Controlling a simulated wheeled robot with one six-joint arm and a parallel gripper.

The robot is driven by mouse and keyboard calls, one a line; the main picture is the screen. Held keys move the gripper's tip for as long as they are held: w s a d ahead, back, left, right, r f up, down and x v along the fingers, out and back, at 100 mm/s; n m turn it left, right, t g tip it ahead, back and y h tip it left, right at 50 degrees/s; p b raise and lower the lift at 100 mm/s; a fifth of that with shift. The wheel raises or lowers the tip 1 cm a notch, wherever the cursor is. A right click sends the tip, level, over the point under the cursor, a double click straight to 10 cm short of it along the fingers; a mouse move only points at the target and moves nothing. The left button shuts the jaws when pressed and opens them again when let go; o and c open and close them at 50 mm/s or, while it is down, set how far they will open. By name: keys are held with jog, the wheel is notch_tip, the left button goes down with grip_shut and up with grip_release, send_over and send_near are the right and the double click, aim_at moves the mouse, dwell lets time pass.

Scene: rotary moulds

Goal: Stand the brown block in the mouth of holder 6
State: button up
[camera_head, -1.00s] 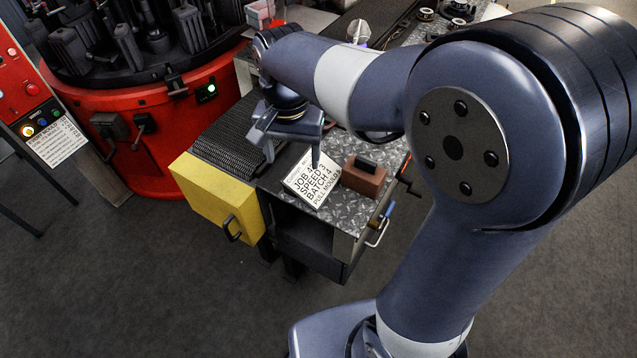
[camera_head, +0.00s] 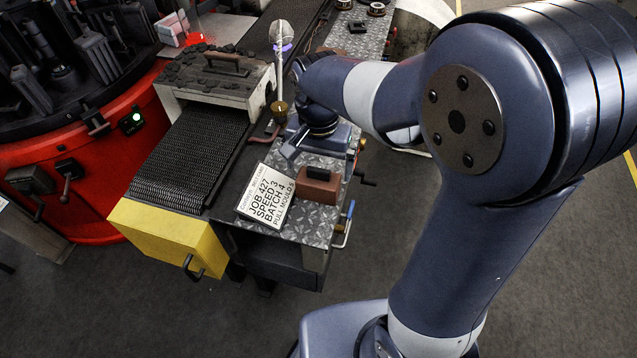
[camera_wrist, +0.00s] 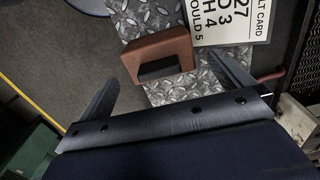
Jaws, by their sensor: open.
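The brown block (camera_head: 318,188), with a dark raised piece on top, rests on the tread-plate bench top beside the white card. In the wrist view the brown block (camera_wrist: 158,48) lies roughly between and beyond my finger tips. My gripper (camera_head: 308,153) is open and empty, just behind the block in the head view; its fingers show in the wrist view (camera_wrist: 165,70). Dark upright moulds stand on the red rotary machine (camera_head: 75,105); holder 6 cannot be made out among them.
The white job card (camera_head: 266,196) lies left of the block. A mesh conveyor (camera_head: 185,155) with a yellow end box (camera_head: 170,235) is farther left. A thin stand with a clear round top (camera_head: 281,60) rises behind my gripper. Grey floor is open in front.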

aim_at(318, 177)
jog(key=shift+s+f+p, duration=0.1)
jog(key=shift+f+p, duration=0.2)
jog(key=shift+f, duration=2.45)
jog(key=shift+c, duration=0.4)
jog(key=shift+r, duration=0.15)
jog(key=c, duration=1.5)
